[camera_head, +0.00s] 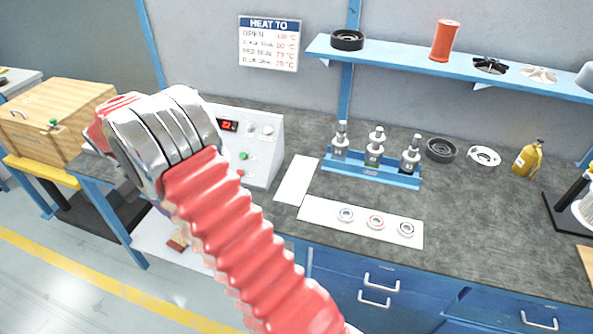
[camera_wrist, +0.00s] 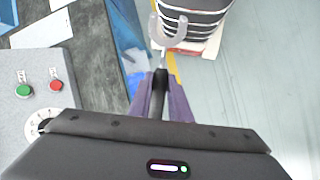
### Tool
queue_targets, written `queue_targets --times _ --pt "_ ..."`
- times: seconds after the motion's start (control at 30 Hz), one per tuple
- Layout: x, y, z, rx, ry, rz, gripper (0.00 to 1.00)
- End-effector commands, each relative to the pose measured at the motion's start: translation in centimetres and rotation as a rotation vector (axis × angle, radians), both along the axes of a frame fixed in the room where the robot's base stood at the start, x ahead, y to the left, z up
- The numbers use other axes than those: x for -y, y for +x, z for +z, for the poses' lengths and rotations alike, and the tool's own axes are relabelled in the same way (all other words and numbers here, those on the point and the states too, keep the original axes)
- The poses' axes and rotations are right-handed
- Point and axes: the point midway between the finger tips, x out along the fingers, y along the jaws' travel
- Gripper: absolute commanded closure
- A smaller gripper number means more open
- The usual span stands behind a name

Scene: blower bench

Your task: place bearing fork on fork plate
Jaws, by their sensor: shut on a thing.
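The bearing fork (camera_wrist: 160,84) shows in the wrist view, with a dark handle and a pale two-pronged head pointing up the picture. My gripper (camera_wrist: 161,98) is shut on its handle. The fork is held beyond the bench edge, with floor showing beneath. In the head view my arm hides the gripper and the fork. A bare white plate (camera_head: 297,180) lies on the bench right of the control box; it may be the fork plate, but I cannot read any mark on it.
The control box (camera_head: 250,145) stands close to my arm. A white strip (camera_head: 330,214) holds three bearing rings. Behind it is a blue rack (camera_head: 370,174) with three metal posts. A wooden crate (camera_head: 60,118) is at left.

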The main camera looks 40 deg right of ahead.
Motion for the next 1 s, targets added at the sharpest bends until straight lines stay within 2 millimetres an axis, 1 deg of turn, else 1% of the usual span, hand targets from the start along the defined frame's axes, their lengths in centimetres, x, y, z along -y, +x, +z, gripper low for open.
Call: queue_targets --times 0.1,0.3,0.47,0.57,0.67,1.0 --pt "-0.4 0.0 0.0 0.0 0.0 0.009 1.0" --pt "-0.6 0.0 0.0 0.0 0.0 0.01 1.0" --pt "0.3 0.0 0.2 0.002 0.003 -0.057 1.0" --pt "1.5 0.0 0.5 0.005 0.008 -0.158 1.0" --pt "3.2 -0.1 0.9 0.009 0.012 -0.296 1.0" --pt "9.5 -1.0 2.6 0.036 0.027 -0.87 1.0"
